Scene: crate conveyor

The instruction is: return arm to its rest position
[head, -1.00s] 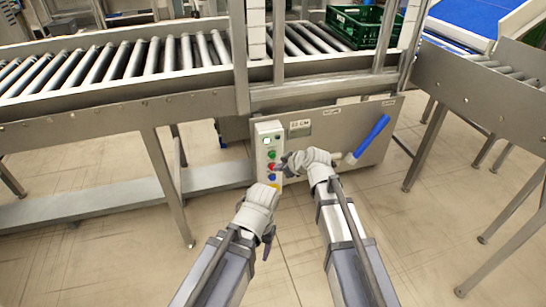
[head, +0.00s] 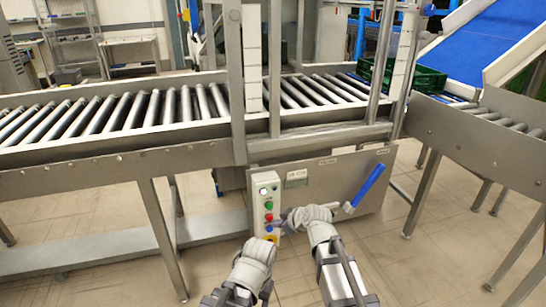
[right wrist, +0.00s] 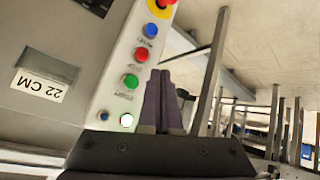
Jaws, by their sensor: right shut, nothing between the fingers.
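My right gripper (head: 284,214) is in front of the control box, just right of its buttons, with empty fingers. In the right wrist view its dark fingers (right wrist: 163,100) are pressed together beside the button panel (right wrist: 113,75). My left gripper (head: 266,290) is low in the head view, below the control box; its fingers are too small and partly hidden to judge.
The control box (head: 264,180) has green, red and blue buttons and a lit lamp. A blue-handled lever (head: 368,186) is right of my right gripper. The roller conveyor (head: 120,112) runs behind. A green crate (head: 428,82) stands at its right end.

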